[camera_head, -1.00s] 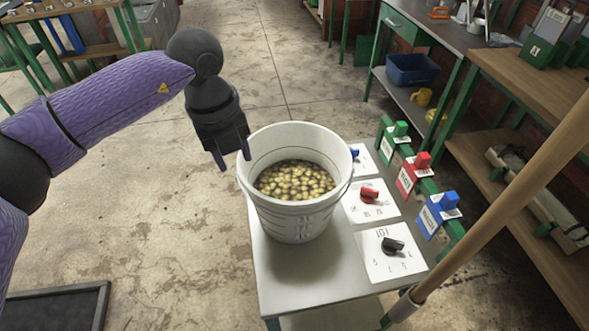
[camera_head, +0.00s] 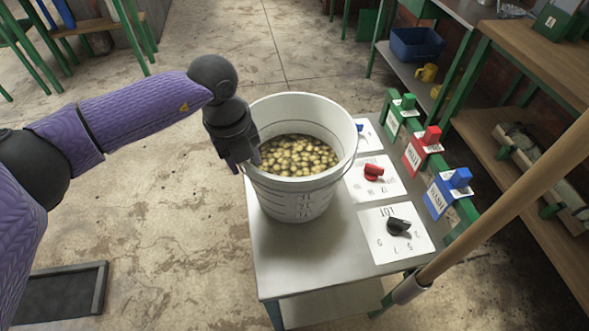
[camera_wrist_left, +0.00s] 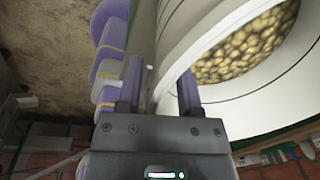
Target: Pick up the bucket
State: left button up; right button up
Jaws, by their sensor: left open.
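A white bucket (camera_head: 300,205) stands upright on a small grey table (camera_head: 300,262). It holds many pale yellow-brown pieces (camera_head: 298,155), and a thin wire handle hangs along its side. My left gripper (camera_head: 243,168) is at the bucket's left rim, pointing down. In the left wrist view the bucket wall and rim (camera_wrist_left: 172,50) lie between the two open fingers (camera_wrist_left: 160,90), one outside and one on the inner side. Whether the fingers touch the wall cannot be told. My right gripper is not in view.
Cards with a red knob (camera_head: 373,172) and a black knob (camera_head: 399,226) lie right of the bucket. Green, red and blue labelled blocks (camera_head: 447,188) line the table's right edge. A wooden pole (camera_head: 500,205) slants across the right.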

pick_arm(q)
grip_shut()
dwell(0.8)
jog(key=shift+w+r, duration=0.15)
jog(key=shift+r, duration=0.1)
dwell(0.4)
